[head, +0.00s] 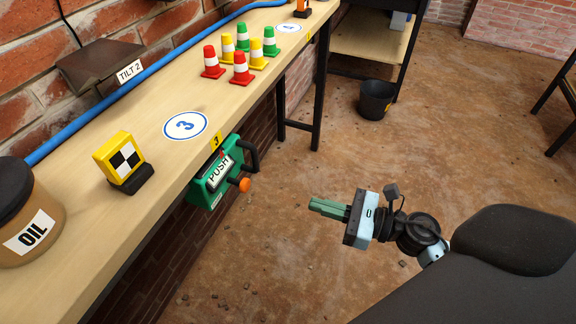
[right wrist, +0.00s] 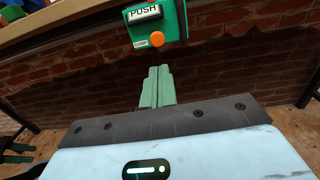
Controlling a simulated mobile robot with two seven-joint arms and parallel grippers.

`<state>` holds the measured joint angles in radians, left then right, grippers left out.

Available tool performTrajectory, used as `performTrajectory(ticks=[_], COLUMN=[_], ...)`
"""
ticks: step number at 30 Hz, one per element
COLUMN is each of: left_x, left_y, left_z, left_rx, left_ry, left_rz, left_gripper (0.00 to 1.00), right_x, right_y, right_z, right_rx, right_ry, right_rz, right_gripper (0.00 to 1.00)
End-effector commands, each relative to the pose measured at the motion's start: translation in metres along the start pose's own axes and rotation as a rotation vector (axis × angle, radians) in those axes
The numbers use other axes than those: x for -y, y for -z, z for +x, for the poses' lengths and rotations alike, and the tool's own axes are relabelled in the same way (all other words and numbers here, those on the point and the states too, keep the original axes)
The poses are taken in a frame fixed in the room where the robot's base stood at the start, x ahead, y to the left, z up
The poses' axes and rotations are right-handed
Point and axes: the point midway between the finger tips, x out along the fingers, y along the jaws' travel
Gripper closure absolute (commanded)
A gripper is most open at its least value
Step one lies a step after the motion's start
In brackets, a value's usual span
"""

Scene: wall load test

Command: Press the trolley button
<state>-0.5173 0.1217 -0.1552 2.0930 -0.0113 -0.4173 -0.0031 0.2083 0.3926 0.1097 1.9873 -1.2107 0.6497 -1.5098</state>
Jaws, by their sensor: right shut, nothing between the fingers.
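A green box (head: 222,172) with a white PUSH plate hangs on the front edge of the bench below the yellow 3 tag.
The wooden bench (head: 160,165) carries an oil jar (head: 30,215), a yellow checkered block (head: 120,158), several cones (head: 240,70) and a blue hose (head: 120,88). A black bucket (head: 376,98) stands on the floor. The floor between the right gripper and the bench is clear.

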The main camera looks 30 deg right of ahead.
Motion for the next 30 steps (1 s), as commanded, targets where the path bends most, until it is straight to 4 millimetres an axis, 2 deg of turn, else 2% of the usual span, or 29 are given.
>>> performTrajectory(ticks=[18, 24, 30], left_x=[-0.001, -0.001, -0.002], left_y=[0.008, 0.008, 0.007], left_z=[-0.012, -0.014, -0.015], left_rx=[-0.006, -0.005, -0.004], left_ry=[0.000, -0.001, -0.001], left_rz=[-0.002, -0.003, -0.004], left_gripper=[0.59, 0.59, 0.59], right_x=[0.000, 0.000, 0.000], right_y=[-0.002, -0.001, -0.001], right_z=[0.106, 0.127, 0.135], right_rx=[0.004, 0.002, 0.001], right_ry=[0.000, 0.001, 0.000], right_rz=[0.001, 0.001, 0.001], right_gripper=[1.00, 1.00, 1.00])
